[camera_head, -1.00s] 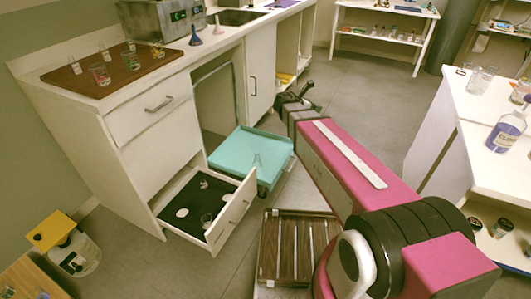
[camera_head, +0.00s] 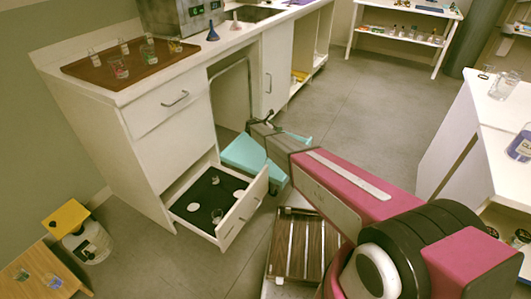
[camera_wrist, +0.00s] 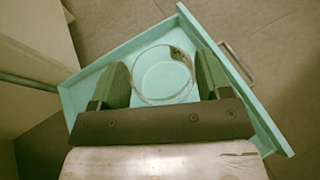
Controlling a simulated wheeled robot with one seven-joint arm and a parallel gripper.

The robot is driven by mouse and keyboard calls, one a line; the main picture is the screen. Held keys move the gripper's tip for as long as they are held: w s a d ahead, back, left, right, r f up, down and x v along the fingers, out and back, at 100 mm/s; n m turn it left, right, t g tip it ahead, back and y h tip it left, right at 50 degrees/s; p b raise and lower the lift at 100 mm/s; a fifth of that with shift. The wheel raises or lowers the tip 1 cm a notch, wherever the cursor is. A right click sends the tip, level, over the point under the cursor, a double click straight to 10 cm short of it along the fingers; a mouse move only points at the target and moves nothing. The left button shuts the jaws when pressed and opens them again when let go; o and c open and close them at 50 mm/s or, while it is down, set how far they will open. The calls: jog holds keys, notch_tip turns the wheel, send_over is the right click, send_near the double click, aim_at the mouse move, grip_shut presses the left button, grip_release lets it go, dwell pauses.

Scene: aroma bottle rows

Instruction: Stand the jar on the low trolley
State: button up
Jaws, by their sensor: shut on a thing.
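My gripper (camera_wrist: 160,88) is shut on the clear glass jar (camera_wrist: 162,98), whose round rim shows between the two fingers in the wrist view. The teal low trolley (camera_wrist: 105,58) lies directly beneath it, with raised edges and a metal handle at the right. In the head view my gripper (camera_head: 262,124) is over the trolley (camera_head: 238,155), beside the cabinet's open bay. The jar is hidden or too small to make out there. I cannot tell whether its base touches the trolley.
An open drawer (camera_head: 241,216) with a dark lining, white discs and a small glass stands left of the trolley. A slatted wooden rack (camera_head: 295,245) is on the floor in front. The white cabinet (camera_head: 160,150) stands behind. Grey floor (camera_head: 340,110) is clear at the back.

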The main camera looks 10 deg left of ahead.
jog(key=w+a+f, duration=0.3)
jog(key=a+f, duration=0.2)
jog(key=f, duration=0.3)
jog(key=shift+t, duration=0.3)
jog(key=w+d+f, duration=0.4)
jog(key=d, duration=0.1)
jog(key=w+d+f, duration=0.2)
jog(key=d, duration=0.1)
jog(key=shift+w+d+f, duration=0.2)
jog(key=shift+f, duration=0.1)
jog(key=shift+d+f, duration=0.1)
jog(key=shift+f, duration=1.9)
jog(key=shift+f, duration=0.15)
jog(key=o, duration=0.9)
jog(key=shift+o, duration=0.2)
